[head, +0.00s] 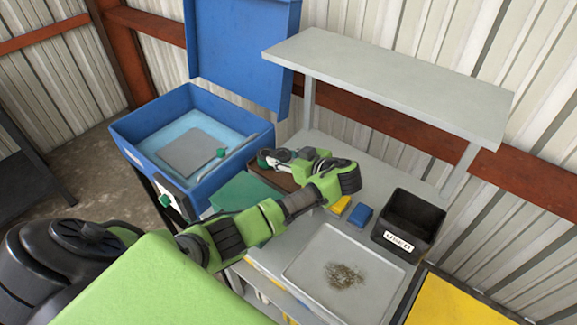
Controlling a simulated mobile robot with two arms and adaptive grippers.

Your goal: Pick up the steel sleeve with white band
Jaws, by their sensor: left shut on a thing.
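My left gripper (268,158) is over the back left of the grey bench, above a brown tray (276,180). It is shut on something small. Its jaws and the arm's wrist hide most of what it holds, and a steel sleeve with a white band cannot be made out clearly. My left arm reaches in from the lower left and bends back at the wrist toward the tray. My right gripper is not in view.
A blue parts washer (130,125) with raised lid stands left of the bench. A grey shelf (390,80) overhangs the bench's back. A black bin (415,215), a blue block (361,215), a yellow block (340,205) and a grey tray (300,270) with debris lie right and in front.

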